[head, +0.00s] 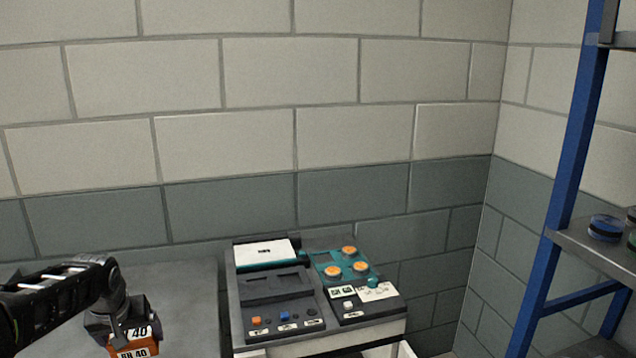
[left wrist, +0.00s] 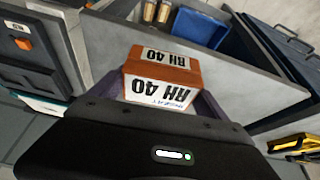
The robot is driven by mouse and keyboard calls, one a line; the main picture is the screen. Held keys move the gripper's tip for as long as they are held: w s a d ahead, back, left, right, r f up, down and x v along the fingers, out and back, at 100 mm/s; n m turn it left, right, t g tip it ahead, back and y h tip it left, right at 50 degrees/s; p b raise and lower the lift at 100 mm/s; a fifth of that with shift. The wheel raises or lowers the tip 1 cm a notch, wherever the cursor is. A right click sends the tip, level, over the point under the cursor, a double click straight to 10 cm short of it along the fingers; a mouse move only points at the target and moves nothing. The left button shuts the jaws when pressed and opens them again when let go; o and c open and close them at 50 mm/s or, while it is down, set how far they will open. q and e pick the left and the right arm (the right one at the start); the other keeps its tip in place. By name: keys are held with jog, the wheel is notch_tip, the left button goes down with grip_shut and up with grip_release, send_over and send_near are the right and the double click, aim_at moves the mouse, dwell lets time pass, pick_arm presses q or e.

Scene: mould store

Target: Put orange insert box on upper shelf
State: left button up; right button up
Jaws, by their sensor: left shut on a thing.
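The orange insert box (head: 140,349) has white labels reading "40" and shows at the bottom left of the head view. It also shows in the left wrist view (left wrist: 158,74), between the fingers, with labels reading "RH 40" upside down. My left gripper (head: 128,330) is shut on the box, over the grey surface. The upper shelf cannot be told for certain; a grey shelf (head: 602,246) on a blue upright (head: 577,150) stands at the far right, away from the box. My right gripper is not in view.
A control console (head: 280,290) with orange and blue buttons stands beside the grey surface (head: 190,300). A blue round item (head: 606,228) sits on the rack's shelf. The left wrist view shows a blue bin (left wrist: 190,25) and a yellow-black object (left wrist: 295,145).

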pick_arm(q)
jog(key=s+d+f+m, duration=0.1)
jog(key=d+f, duration=0.1)
jog(key=d, duration=0.5)
jog(key=s+d+f+m+h, duration=0.1)
jog(key=s+d+f+m, duration=0.1)
jog(key=d, duration=0.6)
jog(key=s+d+f+m, duration=0.1)
jog(key=d+f, duration=0.2)
jog(key=d, duration=0.4)
jog(key=shift+s+d+f+m+h, duration=0.2)
jog(key=shift+d+f+m+h, duration=0.15)
jog(key=shift+d+m+h, duration=0.05)
